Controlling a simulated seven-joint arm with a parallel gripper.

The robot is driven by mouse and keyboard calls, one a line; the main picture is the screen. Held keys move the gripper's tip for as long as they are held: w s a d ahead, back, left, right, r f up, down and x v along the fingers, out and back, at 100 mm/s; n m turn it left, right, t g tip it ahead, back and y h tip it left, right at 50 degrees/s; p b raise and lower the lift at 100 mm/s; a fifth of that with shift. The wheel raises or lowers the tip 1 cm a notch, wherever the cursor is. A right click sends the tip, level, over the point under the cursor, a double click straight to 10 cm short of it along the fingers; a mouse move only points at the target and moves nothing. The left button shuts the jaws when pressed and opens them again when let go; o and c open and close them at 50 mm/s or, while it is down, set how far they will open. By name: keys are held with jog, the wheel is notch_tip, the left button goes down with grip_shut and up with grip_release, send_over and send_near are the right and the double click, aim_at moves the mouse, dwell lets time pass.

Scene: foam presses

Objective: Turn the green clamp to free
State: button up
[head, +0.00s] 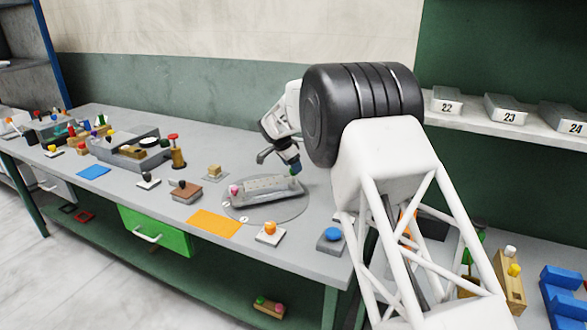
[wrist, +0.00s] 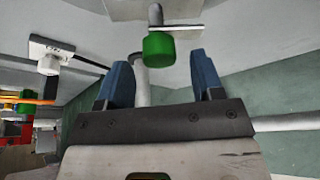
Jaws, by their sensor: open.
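The green clamp shows in the wrist view as a green knob (wrist: 158,48) on a grey stem. In the head view its green part (head: 294,171) is small, at the right end of a grey press fixture (head: 265,190) on a round plate. My gripper (wrist: 160,64) is open, its two blue fingers apart on either side of the knob in the picture. I cannot tell whether the fingers touch it. In the head view my gripper (head: 288,163) is just above the fixture's right end. The clamp's exact turn position cannot be told.
A pink knob (head: 235,189) stands at the fixture's left end. An orange mat (head: 214,223), an orange-knobbed block (head: 269,232) and a blue-topped block (head: 332,235) lie in front. A red-topped post (head: 176,152) and other fixtures stand to the left.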

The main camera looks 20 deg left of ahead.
jog(key=shift+v, duration=2.8)
jog(key=shift+d, duration=0.15)
jog(key=s+d+r+n+g, duration=0.1)
jog(key=s+d+n, duration=0.15)
jog(key=d, duration=0.85)
jog(key=s+d+r+n, duration=0.15)
jog(key=s+d, duration=0.25)
jog(key=d, duration=0.7)
jog(key=s+d+n+g, duration=0.1)
jog(key=s+d, duration=0.6)
jog(key=d, duration=0.3)
jog(key=s+d+n, duration=0.1)
jog(key=s+d, duration=0.7)
jog(key=d, duration=0.2)
jog(key=s+d+r, duration=0.2)
jog(key=s+d, duration=0.5)
jog(key=s, duration=0.4)
jog(key=s+d+r+y, duration=0.1)
jog(key=s+d+r, duration=0.2)
jog(key=s+d, duration=0.4)
jog(key=s+d+r+y, duration=0.1)
jog(key=s+d, duration=0.6)
jog(key=s, duration=0.8)
jog(key=shift+s+d+r+n+t, duration=0.3)
jog(key=shift+d+r+n+t, duration=0.1)
jog(key=shift+r, duration=0.3)
